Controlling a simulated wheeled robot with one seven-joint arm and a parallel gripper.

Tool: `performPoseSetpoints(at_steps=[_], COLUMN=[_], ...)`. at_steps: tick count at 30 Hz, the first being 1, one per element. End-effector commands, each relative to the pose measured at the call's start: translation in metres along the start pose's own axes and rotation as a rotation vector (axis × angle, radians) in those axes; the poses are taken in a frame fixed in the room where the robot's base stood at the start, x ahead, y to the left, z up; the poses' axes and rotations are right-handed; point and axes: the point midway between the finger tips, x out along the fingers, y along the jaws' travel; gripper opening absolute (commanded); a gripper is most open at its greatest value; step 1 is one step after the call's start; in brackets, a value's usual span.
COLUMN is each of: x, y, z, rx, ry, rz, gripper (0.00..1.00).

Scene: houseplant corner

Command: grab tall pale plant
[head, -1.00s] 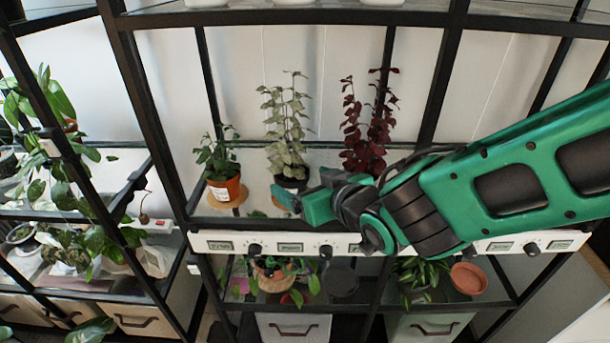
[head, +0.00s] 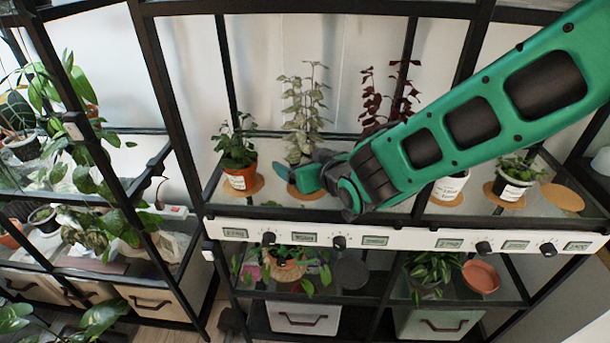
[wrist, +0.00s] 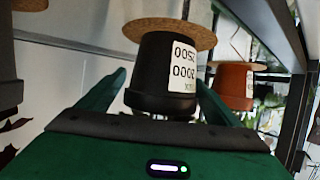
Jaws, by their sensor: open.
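The tall pale plant (head: 303,105) has grey-green leaves on upright stems and stands on the middle shelf. My gripper (head: 292,174) is in front of its base and hides most of its pot in the head view. In the wrist view, which is upside down, a black pot (wrist: 150,75) with a white label stands on a round cork mat (wrist: 170,32). My open gripper (wrist: 160,88) has one green finger on each side of this pot. I cannot tell whether either finger touches it. The foliage is hidden behind my gripper body in that view.
A green plant in an orange pot (head: 240,177) stands close to the left. A dark red plant (head: 385,95) stands to the right, partly behind my arm. A white control strip (head: 410,240) runs along the shelf front, and black uprights frame the bay.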

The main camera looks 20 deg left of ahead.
Motion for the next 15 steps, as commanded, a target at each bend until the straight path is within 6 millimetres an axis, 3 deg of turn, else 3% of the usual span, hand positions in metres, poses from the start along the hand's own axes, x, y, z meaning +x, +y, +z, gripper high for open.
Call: performPoseSetpoints(at_steps=[8,13,15], x=[0.0022,0.0021,0.0020], y=[-0.0004,-0.0006,-0.0007], z=[0.0000,-0.0001,-0.0005], rx=[0.000,0.000,0.000], ry=[0.000,0.000,0.001], rz=[-0.001,-0.001,-0.001], gripper=[0.83,0.42,0.39])
